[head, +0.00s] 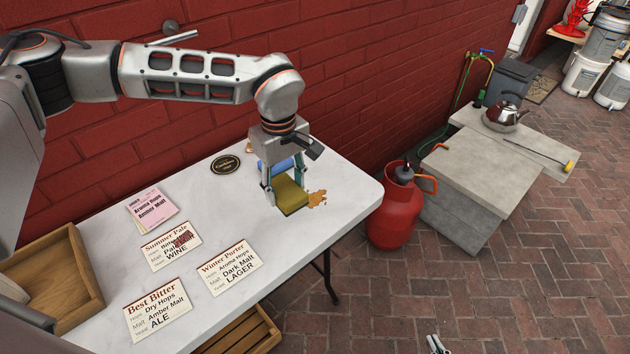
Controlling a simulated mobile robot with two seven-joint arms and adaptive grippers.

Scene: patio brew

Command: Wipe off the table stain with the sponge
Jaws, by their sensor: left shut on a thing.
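The yellow-green sponge (291,196) is in my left gripper (283,190), whose fingers are shut on its sides. It is low over the white table (330,175); I cannot tell whether it touches the top. An orange-brown stain (317,198) shows on the table just right of the sponge, near the table's right end. Any part of the stain under the sponge is hidden. The tips of my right gripper (437,345) show at the bottom edge, away from the table; they are too cut off to tell their state.
Recipe cards (230,267) and a pink note (151,210) lie left of the sponge. A dark oval coaster (225,165) and a partly hidden blue thing (275,165) lie behind. A wooden crate (75,290) stands left. A red gas bottle (395,215) stands beyond the right edge.

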